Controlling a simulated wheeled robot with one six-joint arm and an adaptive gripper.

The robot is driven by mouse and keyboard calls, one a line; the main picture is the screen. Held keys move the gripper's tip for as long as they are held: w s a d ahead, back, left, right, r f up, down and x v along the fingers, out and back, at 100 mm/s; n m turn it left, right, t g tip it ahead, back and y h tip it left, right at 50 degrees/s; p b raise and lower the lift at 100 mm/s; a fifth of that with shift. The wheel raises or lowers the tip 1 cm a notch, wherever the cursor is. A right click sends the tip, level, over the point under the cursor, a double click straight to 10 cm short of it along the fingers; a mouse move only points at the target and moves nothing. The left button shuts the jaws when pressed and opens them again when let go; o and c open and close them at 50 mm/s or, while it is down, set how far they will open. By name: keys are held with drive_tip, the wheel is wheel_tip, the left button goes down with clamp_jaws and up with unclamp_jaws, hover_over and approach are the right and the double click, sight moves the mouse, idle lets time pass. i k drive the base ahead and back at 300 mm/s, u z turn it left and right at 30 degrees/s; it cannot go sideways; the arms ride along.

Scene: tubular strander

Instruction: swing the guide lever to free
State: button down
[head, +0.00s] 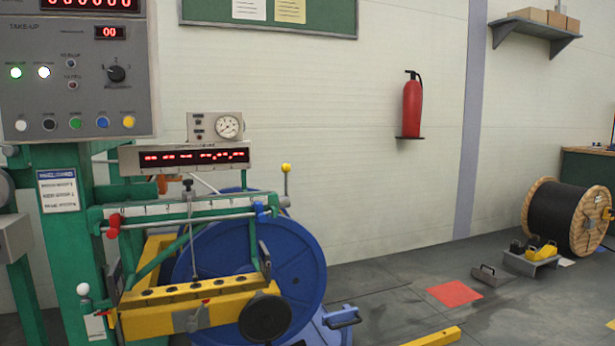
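The take-up machine has several levers, and no readable label tells which is the guide lever. A lever with a yellow ball (286,168) stands upright behind the right end of the green traverse rail (170,210). A red knob (113,225) sits at the rail's left end and a blue clamp-like part (262,211) at its right end. A lever with a white ball (83,290) stands at the lower left, above a small white plate (95,327) whose text is too small to read. My gripper is not in view.
A large blue reel (300,262) stands behind the yellow frame (160,322). The grey control panel (75,75) rises at the upper left. A yellow floor bar (435,337) lies in front. Open floor with a red mat (454,294) extends right, toward a black cable drum (565,220).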

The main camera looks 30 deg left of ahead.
sight(284, 201)
drive_tip(key=u, duration=0.45)
drive_tip(key=i, duration=0.9)
drive_tip(key=u, duration=0.6)
